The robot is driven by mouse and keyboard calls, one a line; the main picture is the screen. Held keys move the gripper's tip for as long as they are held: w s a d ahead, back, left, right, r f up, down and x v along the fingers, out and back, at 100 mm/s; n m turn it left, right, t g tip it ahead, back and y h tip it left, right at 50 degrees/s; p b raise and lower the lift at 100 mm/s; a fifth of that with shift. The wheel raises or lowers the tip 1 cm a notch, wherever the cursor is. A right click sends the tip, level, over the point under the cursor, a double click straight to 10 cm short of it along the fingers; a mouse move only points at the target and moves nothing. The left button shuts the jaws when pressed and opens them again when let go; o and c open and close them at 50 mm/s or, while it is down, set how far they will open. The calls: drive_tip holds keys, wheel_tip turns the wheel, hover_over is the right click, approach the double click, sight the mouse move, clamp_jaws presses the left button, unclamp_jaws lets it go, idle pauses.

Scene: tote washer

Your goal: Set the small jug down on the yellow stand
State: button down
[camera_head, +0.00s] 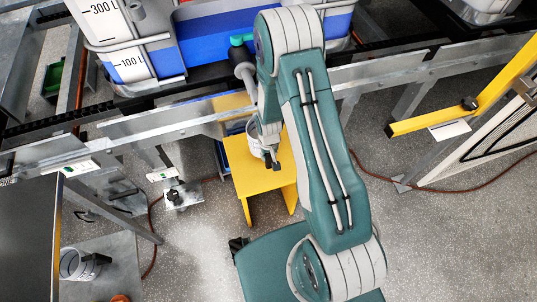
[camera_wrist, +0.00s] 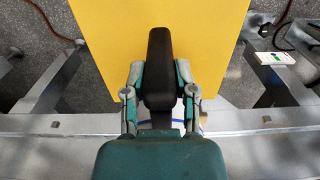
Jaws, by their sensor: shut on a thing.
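The small jug (camera_head: 255,140) is a pale vessel, mostly hidden behind my arm and gripper in the head view. My gripper (camera_head: 271,161) is shut on it, over the yellow stand (camera_head: 280,178). The stand has a flat top and splayed legs, and stands on the floor below the conveyor rail. I cannot tell whether the jug touches the stand.
A metal rail (camera_head: 380,70) runs behind the stand. A large graduated container (camera_head: 130,65) and a blue tote (camera_head: 215,60) stand behind it. Another jug (camera_head: 72,264) is on a low shelf at lower left. A yellow bar (camera_head: 425,120) juts in at right.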

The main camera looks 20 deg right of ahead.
drive_tip(key=shift+f, duration=0.45)
drive_tip(key=shift+f, duration=0.7)
idle(0.4)
drive_tip(key=shift+f, duration=0.7)
drive_tip(key=shift+c, duration=1.7)
unclamp_jaws()
